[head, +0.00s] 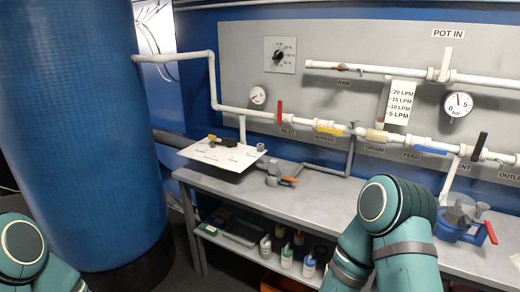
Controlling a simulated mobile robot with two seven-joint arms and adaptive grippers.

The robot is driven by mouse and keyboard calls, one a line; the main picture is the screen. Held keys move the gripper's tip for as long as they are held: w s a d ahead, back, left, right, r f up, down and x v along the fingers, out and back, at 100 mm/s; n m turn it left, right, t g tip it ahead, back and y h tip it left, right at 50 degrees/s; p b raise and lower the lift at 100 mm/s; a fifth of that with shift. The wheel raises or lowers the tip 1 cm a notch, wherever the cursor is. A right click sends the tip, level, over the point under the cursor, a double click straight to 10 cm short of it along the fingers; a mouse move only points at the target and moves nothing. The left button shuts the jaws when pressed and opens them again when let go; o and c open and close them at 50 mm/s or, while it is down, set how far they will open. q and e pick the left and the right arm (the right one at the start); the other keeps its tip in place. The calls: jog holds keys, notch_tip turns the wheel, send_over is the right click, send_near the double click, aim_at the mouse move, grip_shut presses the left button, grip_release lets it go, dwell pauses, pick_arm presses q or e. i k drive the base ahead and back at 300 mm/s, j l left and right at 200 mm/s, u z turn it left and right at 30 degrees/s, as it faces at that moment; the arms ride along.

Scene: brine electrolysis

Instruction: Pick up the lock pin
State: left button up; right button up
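I cannot make out a lock pin for certain in the head view. A white sheet or tray (240,163) with small items lies on the grey bench (310,205); a small dark item (212,137) stands on it, too small to name. Beside it is a grey valve fitting with an orange handle (289,180). Only links of my two arms show, at the lower left and lower right centre. Neither gripper is in view. My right arm hides part of the bench front.
A large blue tank (80,120) stands at the left. A grey panel (330,50) carries white pipes, gauges and valves behind the bench. A blue device with a red handle (462,225) sits on the bench at right. Several bottles (287,256) stand on the lower shelf.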

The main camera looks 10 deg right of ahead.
aim_at(213, 138)
jog(key=z, duration=0.55)
jog(key=i+j+z, duration=0.15)
jog(key=z, duration=0.15)
jog(key=i+j+z, duration=0.1)
jog(key=j+z, duration=0.15)
jog(key=j, duration=0.15)
jog(key=i+j+z, duration=0.1)
jog(key=j+z, duration=0.2)
jog(key=i+j+z, duration=0.15)
jog(key=j, duration=0.3)
jog(key=j+z, duration=0.2)
jog(key=j, duration=0.8)
jog(key=i+j, duration=0.1)
jog(key=j, duration=0.4)
